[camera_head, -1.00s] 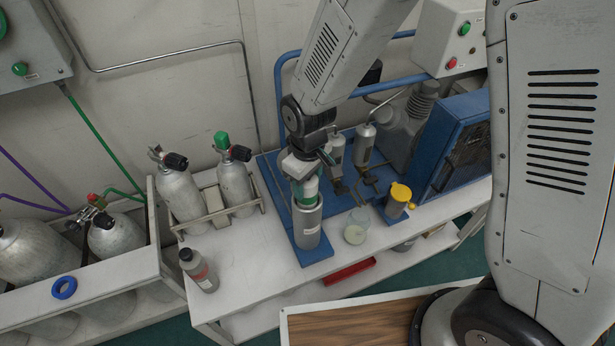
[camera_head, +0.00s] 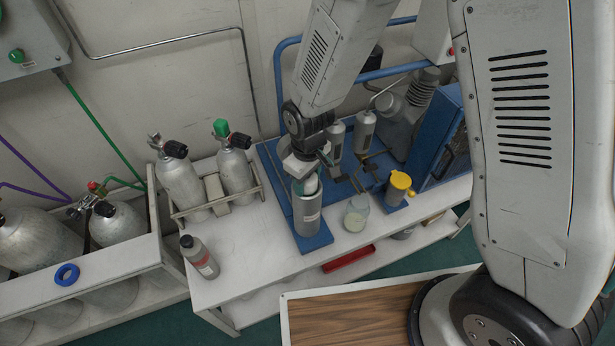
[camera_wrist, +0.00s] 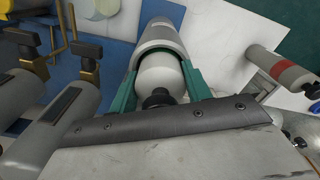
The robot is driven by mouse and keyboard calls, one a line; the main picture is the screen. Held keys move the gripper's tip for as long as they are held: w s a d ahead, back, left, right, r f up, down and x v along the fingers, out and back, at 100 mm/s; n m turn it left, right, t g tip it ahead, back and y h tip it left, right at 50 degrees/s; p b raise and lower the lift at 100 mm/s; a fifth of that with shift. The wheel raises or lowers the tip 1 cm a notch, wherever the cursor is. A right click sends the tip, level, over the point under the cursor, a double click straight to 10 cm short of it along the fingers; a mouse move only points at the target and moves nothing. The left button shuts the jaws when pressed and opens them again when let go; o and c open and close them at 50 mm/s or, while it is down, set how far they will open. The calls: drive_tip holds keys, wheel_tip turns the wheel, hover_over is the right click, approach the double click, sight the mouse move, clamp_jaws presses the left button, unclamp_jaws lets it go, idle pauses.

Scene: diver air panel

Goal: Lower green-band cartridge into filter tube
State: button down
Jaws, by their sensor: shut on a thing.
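The filter tube (camera_head: 307,214) is a grey metal cylinder standing upright on a blue base plate on the white bench. My gripper (camera_wrist: 163,88) is right above the tube, its green fingers shut on the cartridge (camera_wrist: 161,72), a white cylinder with a dark knob at its upper end. In the wrist view the cartridge's lower part is inside the mouth of the filter tube (camera_wrist: 160,36). In the head view only a little of the cartridge (camera_head: 311,184) shows between gripper and tube rim.
Right of the tube stand a glass jar (camera_head: 356,213) and a yellow-capped grey container (camera_head: 398,188). Grey canisters (camera_head: 364,131) stand behind on the blue frame. Left are two cylinders in a rack (camera_head: 218,206) and a grey bottle (camera_head: 199,257).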

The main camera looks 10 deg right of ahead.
drive_tip(key=shift+s+f, duration=0.15)
drive_tip(key=shift+f, duration=0.15)
drive_tip(key=c, duration=0.6)
unclamp_jaws()
drive_tip(key=shift+d+f, duration=0.1)
drive_tip(key=shift+d, duration=0.05)
drive_tip(key=shift+s, duration=0.15)
drive_tip(key=shift+c, duration=0.6)
drive_tip(key=shift+o, duration=0.7)
drive_tip(key=shift+a+r, duration=0.2)
drive_tip(key=shift+r, duration=0.3)
drive_tip(key=r, duration=0.7)
drive_tip(key=shift+w+d+r, duration=0.1)
drive_tip(key=shift+w+r, duration=0.15)
drive_tip(key=shift+r, duration=0.05)
